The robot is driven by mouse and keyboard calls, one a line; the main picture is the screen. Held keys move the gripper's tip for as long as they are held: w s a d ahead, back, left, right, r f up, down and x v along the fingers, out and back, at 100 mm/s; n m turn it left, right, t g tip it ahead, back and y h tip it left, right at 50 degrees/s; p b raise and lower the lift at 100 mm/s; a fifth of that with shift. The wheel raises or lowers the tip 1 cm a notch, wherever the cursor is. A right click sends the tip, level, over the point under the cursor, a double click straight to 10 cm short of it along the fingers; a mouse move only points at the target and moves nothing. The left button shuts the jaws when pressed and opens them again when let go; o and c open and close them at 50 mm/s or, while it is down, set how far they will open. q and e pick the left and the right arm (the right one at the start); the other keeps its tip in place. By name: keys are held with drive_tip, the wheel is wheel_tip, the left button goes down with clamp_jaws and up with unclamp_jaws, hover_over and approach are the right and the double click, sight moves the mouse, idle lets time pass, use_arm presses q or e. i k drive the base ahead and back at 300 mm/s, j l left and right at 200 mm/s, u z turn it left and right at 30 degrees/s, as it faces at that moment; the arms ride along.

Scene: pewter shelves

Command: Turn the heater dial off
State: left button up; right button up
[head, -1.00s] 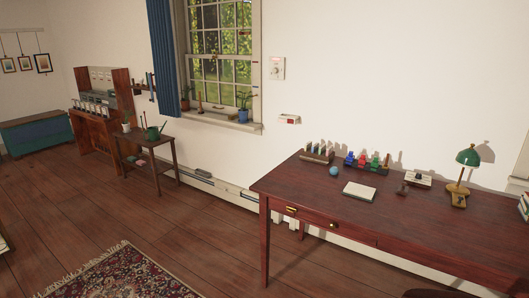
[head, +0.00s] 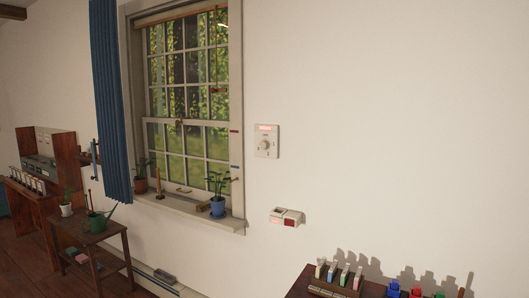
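The heater dial (head: 265,145) is a round knob on a pale square plate (head: 273,152) fixed to the white wall, just right of the window. A lit reddish display strip (head: 265,128) sits at the top of the plate. The markings around the knob are too small to read. Below the window's right side, a small wall unit (head: 287,217) has a red part and a small display. A long baseboard heater (head: 163,282) runs low along the wall. Neither of my grippers is in view.
A wooden desk (head: 318,275) with a rack of bottles (head: 340,275) stands at lower right. A small side table (head: 92,238) with a green watering can (head: 97,222) is at left. The window sill (head: 190,210) holds potted plants. The floor between is mostly out of view.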

sight(264, 144)
drive_tip(key=z, duration=0.35)
drive_tip(key=i+j+z, duration=0.3)
drive_tip(key=j+z, duration=0.35)
drive_tip(key=i+j+z, duration=0.15)
drive_tip(key=z, duration=0.15)
drive_tip(key=j, duration=0.1)
